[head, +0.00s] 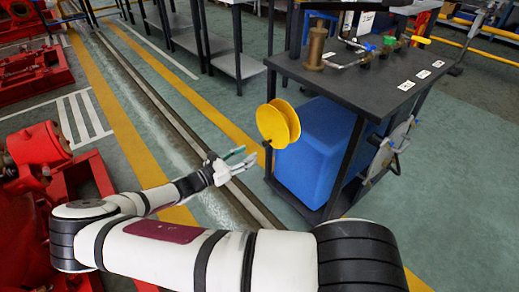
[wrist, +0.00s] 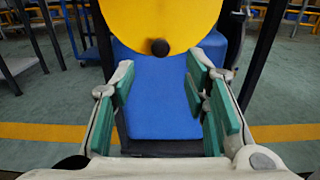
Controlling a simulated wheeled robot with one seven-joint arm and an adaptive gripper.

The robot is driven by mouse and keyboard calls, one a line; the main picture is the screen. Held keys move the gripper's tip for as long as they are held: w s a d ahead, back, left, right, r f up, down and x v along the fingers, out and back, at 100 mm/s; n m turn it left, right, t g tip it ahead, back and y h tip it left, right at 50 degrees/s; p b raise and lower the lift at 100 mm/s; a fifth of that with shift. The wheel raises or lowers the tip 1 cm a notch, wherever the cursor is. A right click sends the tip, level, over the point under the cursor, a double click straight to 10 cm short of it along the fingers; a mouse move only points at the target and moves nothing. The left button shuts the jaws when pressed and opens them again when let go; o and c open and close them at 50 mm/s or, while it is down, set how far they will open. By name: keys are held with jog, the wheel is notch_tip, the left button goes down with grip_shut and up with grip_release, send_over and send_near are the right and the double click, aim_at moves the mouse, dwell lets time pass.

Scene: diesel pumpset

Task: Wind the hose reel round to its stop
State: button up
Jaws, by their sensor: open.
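The yellow hose reel (head: 277,123) is mounted at the left side of a dark workbench, on a short black post. In the wrist view the reel's yellow disc (wrist: 163,18) fills the top middle, with a dark round knob (wrist: 160,47) at its lower edge. My gripper (head: 240,159) is to the left of the reel in the head view, apart from it. In the wrist view my gripper (wrist: 167,100) has its green-padded fingers spread wide with nothing between them. The knob appears ahead of and above the fingertips. The reel's upper part is cut off there.
A blue tank (head: 318,150) stands under the dark bench top (head: 350,78), behind the reel. Valves and a brass cylinder (head: 315,48) are on the bench top. Red machinery (head: 40,150) stands at the left. A floor channel (head: 170,110) and open green floor lie between.

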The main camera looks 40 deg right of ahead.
aim_at(264, 145)
jog(key=d+b, duration=0.1)
jog(key=d, duration=0.6)
jog(key=shift+w, duration=0.1)
grip_shut()
